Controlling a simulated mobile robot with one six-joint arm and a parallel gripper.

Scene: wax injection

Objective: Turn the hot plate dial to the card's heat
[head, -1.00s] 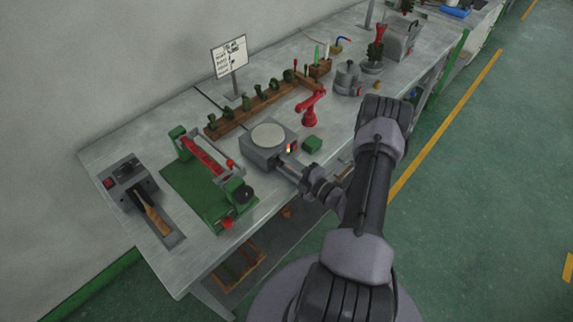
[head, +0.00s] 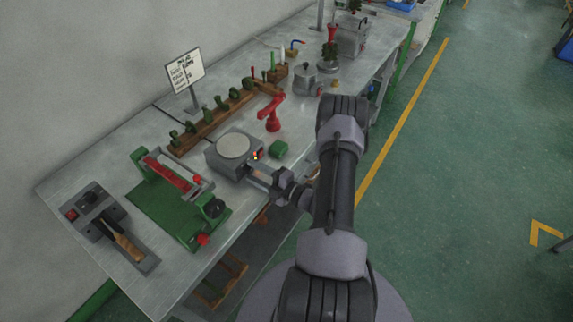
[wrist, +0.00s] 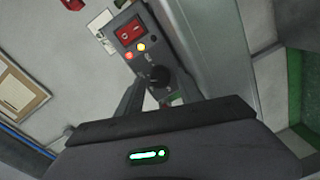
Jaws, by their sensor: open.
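The grey hot plate (head: 222,164) with its pale round top (head: 234,146) stands on the bench. In the wrist view its front panel (wrist: 147,62) has a red rocker switch (wrist: 130,31), a red and a yellow light, and a black dial (wrist: 159,76). My gripper (head: 259,172) is at the panel; in the wrist view its open fingers (wrist: 160,88) are either side of the dial. I cannot tell whether they touch it. The dial's marks are too small to read. The white card (head: 185,69) stands behind on a post; its writing is not legible.
A green frame with a red bar (head: 180,205) is to the left. A wooden rack (head: 212,120) runs behind.

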